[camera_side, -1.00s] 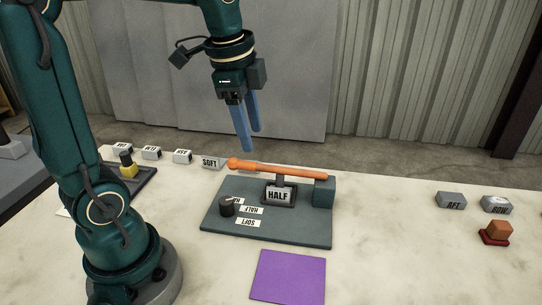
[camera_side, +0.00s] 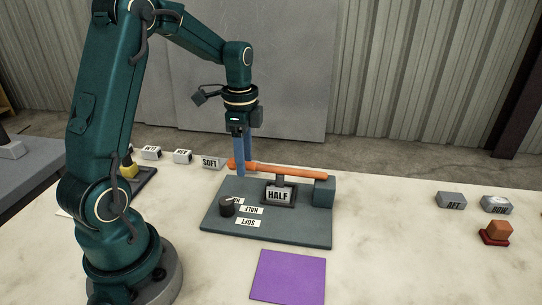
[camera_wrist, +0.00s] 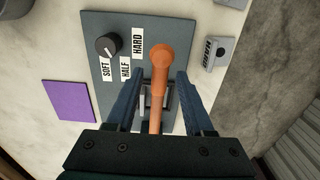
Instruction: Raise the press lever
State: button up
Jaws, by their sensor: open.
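The orange press lever (camera_side: 290,171) runs roughly level above the grey press base (camera_side: 222,217), from a grey block on the right to a rounded knob end on the left. A block marked HALF (camera_side: 278,195) sits under the lever. My gripper (camera_side: 243,165) is down at the knob end, fingers pointing down. In the wrist view the lever (camera_wrist: 157,85) lies between the two spread fingers of my gripper (camera_wrist: 157,87), with gaps on both sides. The fingers partly hide the lever near its knob end in the side view.
A black dial (camera_side: 227,206) with SOFT, HALF and HARD labels is on the press base. A purple mat (camera_side: 288,277) lies in front. Labelled blocks (camera_side: 451,200) and a red-orange block (camera_side: 497,231) are at right.

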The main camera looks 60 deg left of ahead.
grip_shut()
dwell(1.4)
